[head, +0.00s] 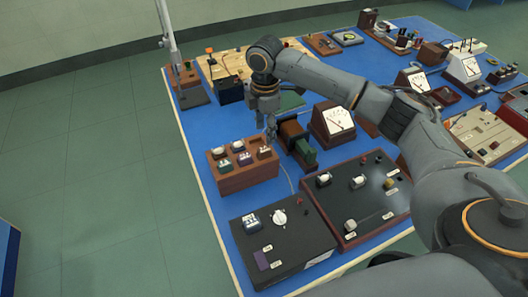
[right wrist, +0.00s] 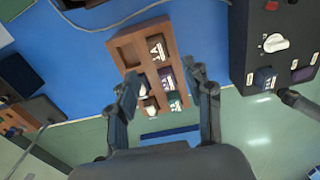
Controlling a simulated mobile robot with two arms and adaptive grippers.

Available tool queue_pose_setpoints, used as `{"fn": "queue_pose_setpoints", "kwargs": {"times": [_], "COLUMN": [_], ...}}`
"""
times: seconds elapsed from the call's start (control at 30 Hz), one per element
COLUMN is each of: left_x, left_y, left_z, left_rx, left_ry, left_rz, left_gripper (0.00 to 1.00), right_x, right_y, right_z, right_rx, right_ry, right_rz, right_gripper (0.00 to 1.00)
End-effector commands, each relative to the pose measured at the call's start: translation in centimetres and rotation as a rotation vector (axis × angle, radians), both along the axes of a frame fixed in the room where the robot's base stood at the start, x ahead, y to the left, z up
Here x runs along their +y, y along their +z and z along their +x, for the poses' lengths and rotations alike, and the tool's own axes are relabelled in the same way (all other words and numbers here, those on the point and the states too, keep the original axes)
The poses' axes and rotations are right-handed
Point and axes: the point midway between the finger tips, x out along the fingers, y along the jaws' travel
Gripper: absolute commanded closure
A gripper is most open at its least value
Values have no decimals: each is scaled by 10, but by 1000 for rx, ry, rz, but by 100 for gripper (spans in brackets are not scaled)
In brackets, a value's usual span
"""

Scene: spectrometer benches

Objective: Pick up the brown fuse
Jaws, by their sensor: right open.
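The fuse rack is a brown wooden block (head: 250,177) near the left edge of the blue bench; it also shows in the right wrist view (right wrist: 126,40). A brown fuse (head: 264,153) with a white label sits in its front right slot, and shows at the upper end of the right column in the right wrist view (right wrist: 158,49). A purple fuse (right wrist: 166,77) and a dark fuse (right wrist: 174,101) follow it in that row. White-topped fuses stand in the other row, beside one empty slot. My right gripper (head: 271,128) is open and empty above the rack's right end. My left gripper is not in view.
A black box with a white knob (head: 280,216) stands in front of the rack. Brown and green blocks (head: 305,150) and a meter (head: 333,121) stand close on the right. The blue bench (head: 205,128) is bare behind the rack. A thin wire runs beside the rack.

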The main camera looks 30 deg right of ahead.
Motion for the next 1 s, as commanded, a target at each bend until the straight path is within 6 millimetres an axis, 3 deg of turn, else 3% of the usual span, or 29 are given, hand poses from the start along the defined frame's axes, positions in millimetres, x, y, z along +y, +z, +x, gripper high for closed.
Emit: {"fn": "queue_pose_setpoints", "kwargs": {"times": [0.1, 0.37, 0.6, 0.9, 1.0], "left_x": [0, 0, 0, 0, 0], "left_y": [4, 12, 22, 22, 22], "left_z": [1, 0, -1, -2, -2], "left_rx": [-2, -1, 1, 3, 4], "left_ry": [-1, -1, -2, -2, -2], "left_rz": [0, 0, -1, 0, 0], "left_gripper": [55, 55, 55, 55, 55], "right_x": [0, 0, 1, 0, 0], "right_y": [-17, -36, -72, -79, -79], "right_z": [0, 0, 2, 2, 2], "right_rx": [2, 3, 1, -1, -1], "right_ry": [-1, -2, -1, 0, 0], "right_rz": [-1, -1, 0, 0, 0], "right_gripper": [49, 49, 49, 49, 67]}}
